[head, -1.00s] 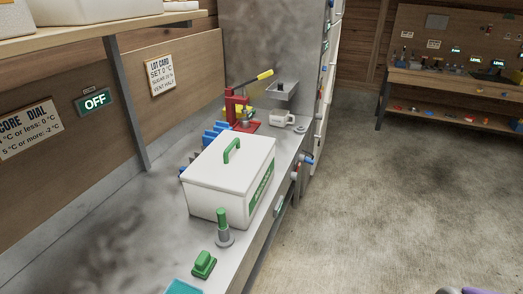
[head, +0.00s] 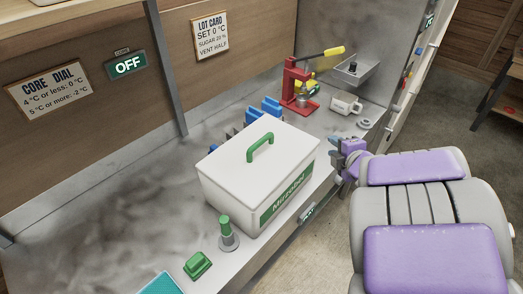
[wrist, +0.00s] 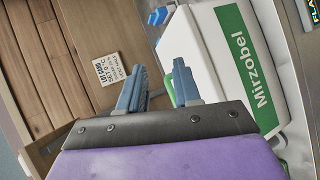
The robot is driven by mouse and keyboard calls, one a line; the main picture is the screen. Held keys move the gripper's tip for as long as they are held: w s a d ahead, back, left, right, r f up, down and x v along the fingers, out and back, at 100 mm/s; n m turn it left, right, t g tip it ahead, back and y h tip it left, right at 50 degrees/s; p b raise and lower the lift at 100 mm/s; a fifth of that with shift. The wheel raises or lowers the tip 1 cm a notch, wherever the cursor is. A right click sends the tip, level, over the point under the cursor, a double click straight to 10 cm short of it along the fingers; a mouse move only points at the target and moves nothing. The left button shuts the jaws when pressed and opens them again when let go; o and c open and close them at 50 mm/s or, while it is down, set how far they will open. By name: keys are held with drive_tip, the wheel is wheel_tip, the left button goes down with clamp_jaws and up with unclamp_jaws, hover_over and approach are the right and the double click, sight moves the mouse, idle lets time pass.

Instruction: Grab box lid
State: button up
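The white box (head: 235,205) with a green "Mirzobel" label stands on the grey counter. Its flat white lid (head: 225,160) is on it, with a green arched handle (head: 261,146) on top. My gripper (head: 341,155) is beyond the box's right side, at the counter's front edge, apart from the lid. In the wrist view, my gripper (wrist: 160,66) has its two blue-grey fingers spread with nothing seen between them. The box (wrist: 225,60) appears sideways behind the right finger, and a bit of green, apparently the handle, shows beside that finger.
A green-topped peg (head: 227,233), a green block (head: 198,265) and a teal mat (head: 161,284) lie in front. The counter left of the box is bare.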

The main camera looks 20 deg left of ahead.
drive_tip(key=s+a+f+n+g+y, duration=0.2)
drive_tip(key=s+a+n+g+y, duration=0.3)
drive_tip(key=a, duration=0.4)
drive_tip(key=t+b, duration=0.1)
drive_tip(key=b, duration=0.1)
approach(263, 143)
drive_tip(key=shift+n, duration=0.4)
drive_tip(key=x, duration=0.5)
drive_tip(key=shift+a, duration=0.25)
drive_tip(key=shift+w+a+f, duration=0.15)
drive_tip(key=shift+w+a, duration=0.05)
drive_tip(key=shift+w, duration=0.15)
drive_tip(key=b+x, duration=0.1)
drive_tip(key=x, duration=0.3)
drive_tip(key=shift+a+f, duration=0.25)
drive_tip(key=shift+w+a+f+b, duration=0.15)
drive_tip(key=shift+a+b, duration=0.15)
drive_tip(key=shift+a, duration=0.15)
drive_tip(key=shift+d, duration=0.15)
drive_tip(key=shift+d, duration=0.25)
drive_tip(key=c, duration=0.3)
clamp_jaws()
drive_tip(key=shift+a, duration=0.15)
